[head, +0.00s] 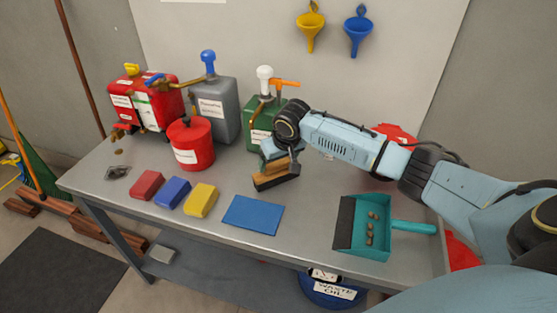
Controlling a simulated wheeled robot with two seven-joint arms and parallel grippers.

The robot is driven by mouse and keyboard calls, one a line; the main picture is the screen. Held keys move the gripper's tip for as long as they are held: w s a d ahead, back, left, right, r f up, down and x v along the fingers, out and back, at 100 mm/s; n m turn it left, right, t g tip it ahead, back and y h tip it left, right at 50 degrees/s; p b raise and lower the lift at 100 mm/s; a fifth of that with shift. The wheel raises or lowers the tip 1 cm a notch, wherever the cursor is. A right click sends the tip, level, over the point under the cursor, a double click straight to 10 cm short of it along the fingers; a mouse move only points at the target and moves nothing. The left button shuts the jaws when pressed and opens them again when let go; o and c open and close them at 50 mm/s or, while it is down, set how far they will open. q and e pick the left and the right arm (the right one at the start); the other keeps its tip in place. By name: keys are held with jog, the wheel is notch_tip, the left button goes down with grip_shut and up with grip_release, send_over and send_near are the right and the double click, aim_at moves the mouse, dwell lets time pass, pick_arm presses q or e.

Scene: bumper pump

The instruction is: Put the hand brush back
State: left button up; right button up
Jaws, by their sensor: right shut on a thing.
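The hand brush (272,182), with a light wooden block and a dark underside, is in my right gripper (277,160). It is over the back middle of the table, in front of the green can. Whether it touches the tabletop I cannot tell. My right arm comes in from the right, and its gripper is shut on the brush, partly hiding it. A flat blue mat (252,215) lies bare on the table, in front of the brush. A teal dustpan (362,228) with several small brown bits lies to the right. My left gripper is not in view.
Red (147,185), blue (173,192) and yellow (201,200) blocks sit in a row left of the mat. A round red can (191,143), a grey can (213,105) and a green can (257,125) stand behind. The tabletop between mat and dustpan is clear.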

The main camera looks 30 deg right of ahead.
jog(key=o, duration=1.2)
jog(key=shift+f, duration=0.1)
jog(key=shift+r, duration=0.2)
jog(key=p+v, duration=0.1)
jog(key=v, duration=1.1)
jog(key=shift+p, duration=0.4)
